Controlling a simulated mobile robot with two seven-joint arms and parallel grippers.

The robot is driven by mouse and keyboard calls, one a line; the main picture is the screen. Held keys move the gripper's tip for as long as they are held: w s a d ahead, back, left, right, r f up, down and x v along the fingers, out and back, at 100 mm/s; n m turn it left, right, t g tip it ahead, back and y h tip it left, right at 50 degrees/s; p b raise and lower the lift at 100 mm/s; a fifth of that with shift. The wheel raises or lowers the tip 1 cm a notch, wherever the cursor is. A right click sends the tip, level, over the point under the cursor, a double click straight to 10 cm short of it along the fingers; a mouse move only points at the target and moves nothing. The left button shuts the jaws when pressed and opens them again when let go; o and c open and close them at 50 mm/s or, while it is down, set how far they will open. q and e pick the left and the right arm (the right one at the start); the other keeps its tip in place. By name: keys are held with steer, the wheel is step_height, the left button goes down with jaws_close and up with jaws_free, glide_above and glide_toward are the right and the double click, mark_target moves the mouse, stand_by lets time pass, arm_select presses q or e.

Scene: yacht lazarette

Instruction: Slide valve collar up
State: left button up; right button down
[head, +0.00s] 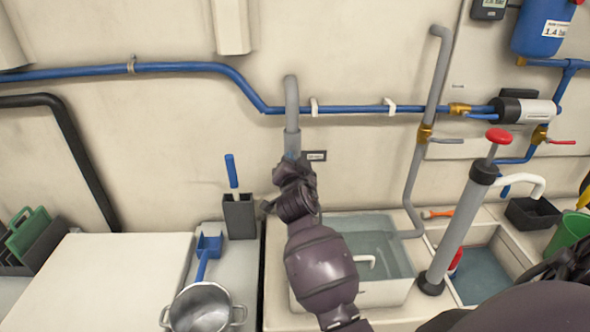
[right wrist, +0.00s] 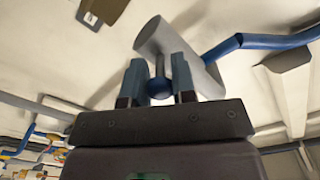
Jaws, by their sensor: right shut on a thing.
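The valve collar (head: 292,142) is a grey sleeve around the lower part of an upright grey pipe (head: 291,95) on the wall. My right gripper (head: 291,165) is at the lower end of the collar and hides what lies behind it. In the right wrist view the two fingers (right wrist: 159,82) are shut on a blue knob (right wrist: 159,88) on a short stem, which joins a grey cylinder (right wrist: 160,35). Whether the cylinder there is the collar or the bare pipe is hard to tell. My left gripper is not in view.
A water-filled basin (head: 385,292) lies below, a hand pump (head: 460,220) stands right, and a grey holder (head: 239,216) with a blue-handled tool stands left.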

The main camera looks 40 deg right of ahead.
step_height(320, 180, up, 2)
steer(key=shift+r+p, duration=0.1)
steer(key=shift+p, duration=0.25)
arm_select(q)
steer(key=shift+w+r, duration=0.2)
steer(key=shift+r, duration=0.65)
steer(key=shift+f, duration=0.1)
arm_select(e)
steer(key=c, duration=0.9)
jaws_free()
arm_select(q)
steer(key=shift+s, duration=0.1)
arm_select(e)
steer(key=shift+s, duration=0.1)
